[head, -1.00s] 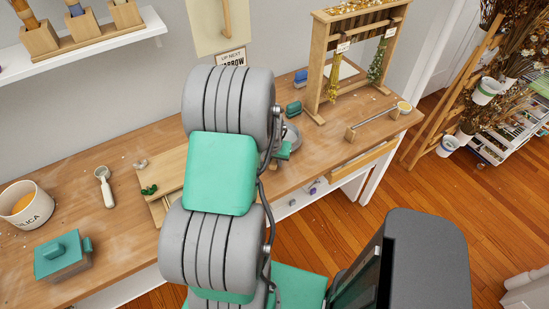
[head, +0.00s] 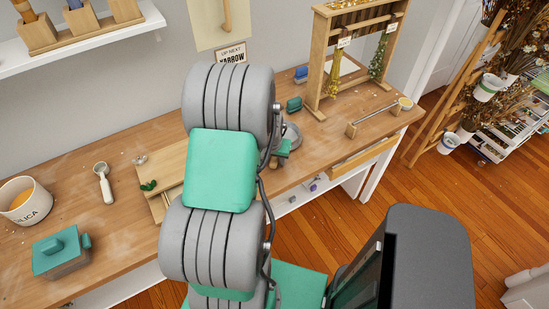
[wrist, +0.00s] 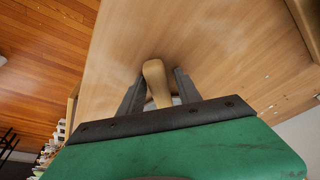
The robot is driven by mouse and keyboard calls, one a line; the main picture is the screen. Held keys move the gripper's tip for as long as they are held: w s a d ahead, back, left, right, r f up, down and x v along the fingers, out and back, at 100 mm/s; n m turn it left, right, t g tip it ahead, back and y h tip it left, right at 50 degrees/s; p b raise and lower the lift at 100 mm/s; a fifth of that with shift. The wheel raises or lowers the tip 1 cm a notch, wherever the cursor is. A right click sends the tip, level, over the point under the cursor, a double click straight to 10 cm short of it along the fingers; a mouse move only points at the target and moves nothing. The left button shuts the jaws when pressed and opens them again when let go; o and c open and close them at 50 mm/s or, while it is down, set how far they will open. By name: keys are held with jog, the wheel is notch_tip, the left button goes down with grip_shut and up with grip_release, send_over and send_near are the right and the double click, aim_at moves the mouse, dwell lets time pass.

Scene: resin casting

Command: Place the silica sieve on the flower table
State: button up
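A grey round pan (head: 292,134), possibly the silica sieve, is partly hidden behind my arm on the wooden bench (head: 330,150). In the wrist view a pale wooden handle (wrist: 157,80) with a rounded end lies between my two dark fingers. My gripper (wrist: 159,72) is open around it, with a gap showing on at least the right side. I cannot tell whether the handle belongs to the pan. In the head view only a green part of my gripper (head: 284,147) shows by the pan. I cannot pick out a flower table with certainty.
A white silica tub (head: 24,203), a white-handled scoop (head: 104,184) and a teal-lidded box (head: 61,252) stand at left. A wooden rack of hanging flowers (head: 352,50) stands at the back right. A wooden stand of dried flowers (head: 465,90) is beyond the bench.

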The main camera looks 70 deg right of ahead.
jog(key=shift+s, duration=0.1)
jog(key=v, duration=1.3)
jog(key=w+a+r+n+t, duration=0.1)
jog(key=w+a+r+n, duration=0.25)
jog(key=w+a, duration=0.55)
jog(key=w+a+r+n+t, duration=0.1)
jog(key=w+a+r+n, duration=0.25)
jog(key=w+a, duration=0.55)
jog(key=w+a+r+n+y, duration=0.1)
jog(key=a+n, duration=0.4)
jog(key=a, duration=0.7)
jog(key=w+a+r+n+t+y, duration=0.1)
jog(key=a+n, duration=0.4)
jog(key=a, duration=0.7)
jog(key=shift+w+r+t+y+b, duration=0.3)
jog(key=shift+w+y, duration=0.4)
jog(key=shift+w, duration=0.25)
